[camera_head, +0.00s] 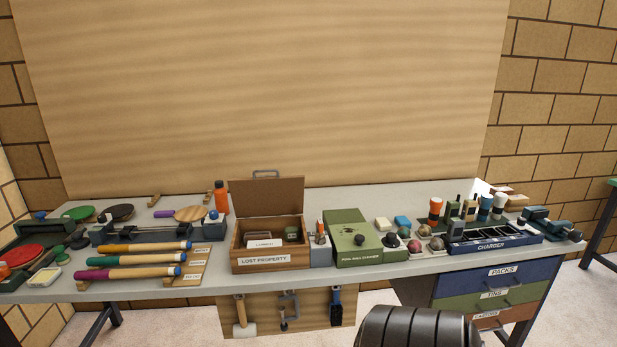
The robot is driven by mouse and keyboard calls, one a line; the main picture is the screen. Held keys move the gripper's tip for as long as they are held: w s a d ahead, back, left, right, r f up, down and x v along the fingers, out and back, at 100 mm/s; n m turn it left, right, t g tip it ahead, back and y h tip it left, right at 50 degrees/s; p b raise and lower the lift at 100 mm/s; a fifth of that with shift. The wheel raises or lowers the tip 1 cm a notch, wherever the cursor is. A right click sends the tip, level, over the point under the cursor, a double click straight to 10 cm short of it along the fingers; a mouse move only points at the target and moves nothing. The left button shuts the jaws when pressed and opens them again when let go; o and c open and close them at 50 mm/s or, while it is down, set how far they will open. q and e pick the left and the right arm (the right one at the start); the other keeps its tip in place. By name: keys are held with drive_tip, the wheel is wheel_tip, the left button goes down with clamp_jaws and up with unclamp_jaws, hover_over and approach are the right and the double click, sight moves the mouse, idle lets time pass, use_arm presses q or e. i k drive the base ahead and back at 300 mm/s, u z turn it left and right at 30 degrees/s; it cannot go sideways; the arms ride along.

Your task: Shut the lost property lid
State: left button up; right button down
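The lost property box (240,251) is a wooden box near the middle of the bench, with a white label on its front. Its lid (268,190) is open and stands about upright at the back, with a grey metal handle (265,173) on its top edge. Inside show a pale labelled item (265,243) and a small dark green item (291,233). The box floor is mostly hidden by the front wall. Neither of my grippers is in view.
A grey block (320,252) and a green pool ball cleaner (355,252) stand close at the box's right. An orange bottle (221,198) stands behind left. A black ribbed object (415,328) is in front of the bench.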

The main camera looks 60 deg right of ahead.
sight(271, 195)
drive_tip(key=k, duration=0.2)
drive_tip(key=z, duration=0.7)
